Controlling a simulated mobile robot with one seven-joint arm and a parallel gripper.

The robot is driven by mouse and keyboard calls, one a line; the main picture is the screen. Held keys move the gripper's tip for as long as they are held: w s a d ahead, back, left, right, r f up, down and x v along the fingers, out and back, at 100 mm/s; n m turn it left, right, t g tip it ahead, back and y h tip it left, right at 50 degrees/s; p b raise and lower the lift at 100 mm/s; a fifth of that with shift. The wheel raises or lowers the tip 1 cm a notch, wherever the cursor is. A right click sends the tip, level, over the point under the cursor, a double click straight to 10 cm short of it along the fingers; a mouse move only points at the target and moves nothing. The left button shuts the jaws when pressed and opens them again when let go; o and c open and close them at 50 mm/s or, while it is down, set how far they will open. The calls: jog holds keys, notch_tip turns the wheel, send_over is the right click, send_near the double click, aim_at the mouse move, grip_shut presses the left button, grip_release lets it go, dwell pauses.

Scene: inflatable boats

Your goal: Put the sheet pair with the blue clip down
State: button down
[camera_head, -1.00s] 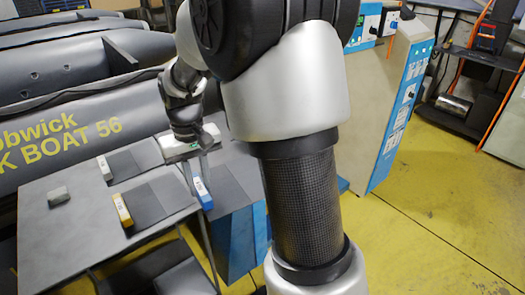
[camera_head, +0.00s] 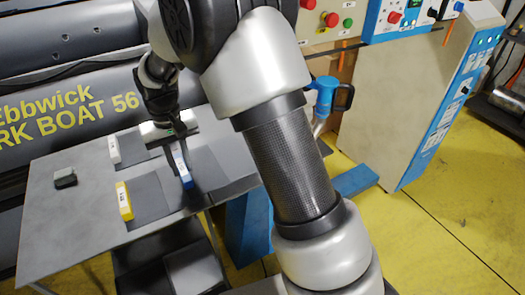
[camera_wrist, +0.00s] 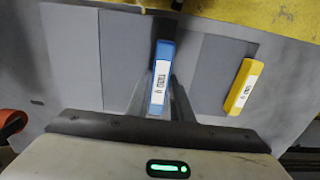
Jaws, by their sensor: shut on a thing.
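The blue clip (camera_head: 184,172) is at my gripper's fingertips (camera_head: 178,160), over the right part of the grey table (camera_head: 60,225). In the wrist view the blue clip (camera_wrist: 160,78) lies between the two fingers (camera_wrist: 161,92), which are shut on the sheet pair with this clip. Grey sheet (camera_wrist: 132,60) shows beside the clip; my gripper hides part of it. I cannot tell whether the held pair touches the table. The yellow clip (camera_head: 124,201) sits on another grey sheet pair, left of and nearer than the blue one; it also shows in the wrist view (camera_wrist: 242,87).
A white clip (camera_head: 114,149) with grey sheets lies at the table's back. A small dark block (camera_head: 65,178) lies at the left. The front left of the table is bare. A grey boat (camera_head: 60,100) stands behind, control cabinets (camera_head: 430,95) at the right.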

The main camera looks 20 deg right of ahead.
jog(key=w+d, duration=0.1)
jog(key=d, duration=0.4)
jog(key=w+d, duration=0.1)
jog(key=d, duration=0.5)
jog(key=w+d, duration=0.1)
jog(key=d, duration=0.4)
jog(key=shift+w+d+p, duration=0.2)
jog(key=shift+d+p, duration=0.2)
jog(key=shift+d+f, duration=0.15)
jog(key=shift+f, duration=0.75)
jog(key=shift+d+f, duration=0.1)
jog(key=shift+f, duration=0.9)
jog(key=c, duration=1.6)
grip_release()
jog(key=shift+o, duration=0.2)
